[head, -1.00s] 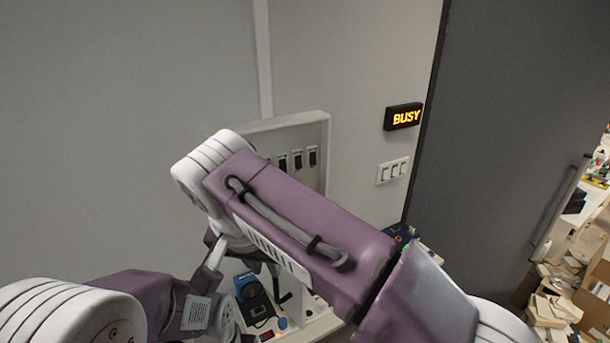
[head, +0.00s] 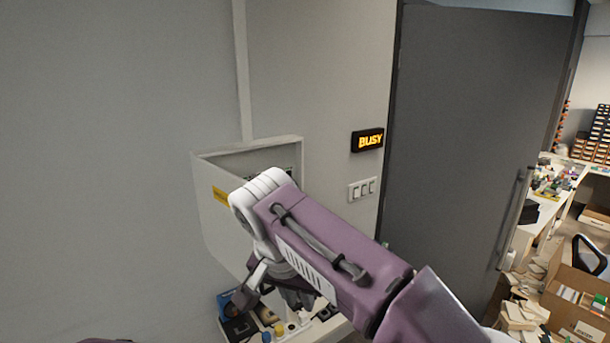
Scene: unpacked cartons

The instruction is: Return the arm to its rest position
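My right arm (head: 325,250), purple and white, comes in from the bottom right and bends down at its white joint. Its gripper (head: 292,298) hangs below the arm, over the bench at the wall. The gripper is small, dark and partly hidden by my arm, so I cannot tell whether its fingers are open or shut, and I see nothing held in it. Only a purple sliver at the bottom left edge shows of my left arm, and its gripper is out of view.
A wall box (head: 228,222) with a yellow label stands behind my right arm. A bench (head: 330,328) with small items is below. Light switches (head: 361,190) and a BUSY sign (head: 367,140) are on the wall. A grey door (head: 455,130) and cartons (head: 575,305) are at the right.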

